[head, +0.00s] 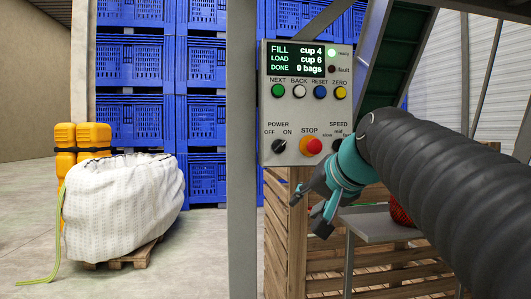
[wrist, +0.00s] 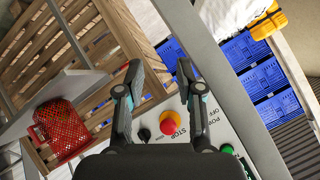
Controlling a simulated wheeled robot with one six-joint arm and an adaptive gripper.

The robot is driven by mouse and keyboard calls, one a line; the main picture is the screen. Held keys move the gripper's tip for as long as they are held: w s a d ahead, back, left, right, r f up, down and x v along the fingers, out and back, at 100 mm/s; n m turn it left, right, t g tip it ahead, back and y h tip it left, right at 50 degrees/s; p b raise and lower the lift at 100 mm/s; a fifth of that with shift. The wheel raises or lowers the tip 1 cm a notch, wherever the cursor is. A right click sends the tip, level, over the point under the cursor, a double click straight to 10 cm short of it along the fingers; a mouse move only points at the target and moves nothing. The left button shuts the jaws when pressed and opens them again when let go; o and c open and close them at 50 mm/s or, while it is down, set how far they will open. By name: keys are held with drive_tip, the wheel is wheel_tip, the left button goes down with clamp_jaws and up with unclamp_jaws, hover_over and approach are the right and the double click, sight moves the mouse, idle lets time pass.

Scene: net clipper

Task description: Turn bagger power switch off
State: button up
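The control box (head: 309,128) has a grey face with a lit display and a bright green ready lamp. The black power switch (head: 279,146) sits at its lower left, between the printed words OFF and ON; its pointer is too small to read. My gripper (head: 308,211) is below and right of the switch, apart from it, in front of the wooden crate. In the wrist view my gripper (wrist: 158,72) is open and empty. The box face (wrist: 243,133) shows there behind the right finger with the POWER label; the switch knob itself seems hidden.
The red stop button (head: 312,146) and black speed knob (head: 338,145) are right of the switch. A grey post (head: 242,220) stands left of the box. Below are a slatted wooden crate (head: 284,255) and a metal shelf (head: 385,227). Floor at left is open around a white sack (head: 115,210).

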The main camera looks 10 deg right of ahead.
sight(282, 145)
drive_tip(key=w+d+r+m+t+y+b, duration=0.1)
drive_tip(key=w+d+r+t, duration=0.15)
drive_tip(key=r, duration=0.45)
drive_tip(key=w+d+r+t+b, duration=0.1)
drive_tip(key=w+r, duration=0.3)
drive_tip(key=r, duration=0.3)
drive_tip(key=x, duration=1.4)
drive_tip(key=shift+a+r+p, duration=0.15)
drive_tip(key=shift+p, duration=0.25)
clamp_jaws()
